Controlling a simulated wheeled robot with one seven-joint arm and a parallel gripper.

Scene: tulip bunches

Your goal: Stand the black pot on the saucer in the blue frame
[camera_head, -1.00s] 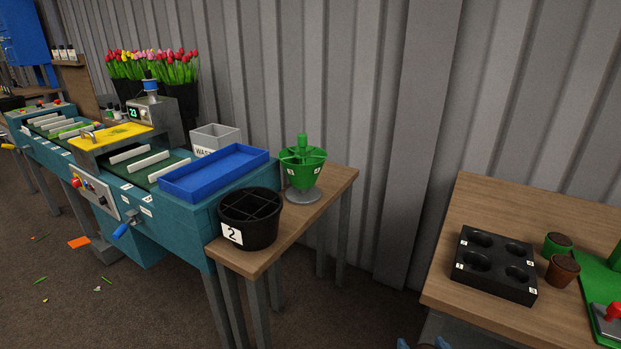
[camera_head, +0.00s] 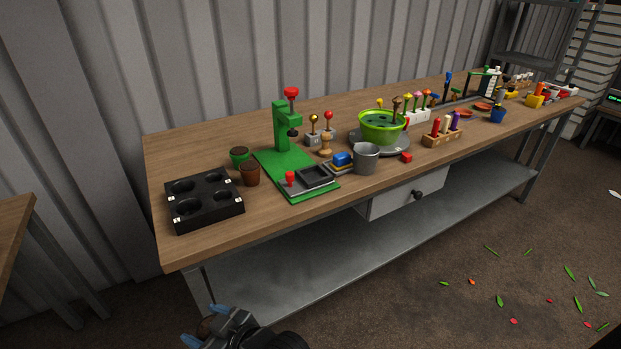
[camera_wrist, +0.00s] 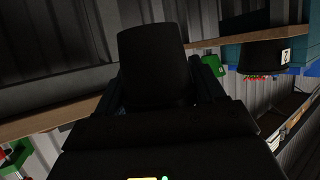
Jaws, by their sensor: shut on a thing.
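The black pot (camera_wrist: 152,62) fills the upper middle of the wrist view. My gripper (camera_wrist: 158,98) is shut on it, with a finger on either side. In the head view my gripper (camera_head: 204,327) shows at the bottom edge, off the bench's front left corner, with blue fingertips around a small brown patch; the pot's body is not clear there. I cannot make out a saucer in a blue frame in either view.
The long wooden bench (camera_head: 220,257) carries a black tray with holes (camera_head: 204,203), a green press (camera_head: 283,130), a green bowl (camera_head: 381,127) and several small tools. A drawer (camera_head: 403,194) juts below its front edge. The floor in front is open, with scattered leaves.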

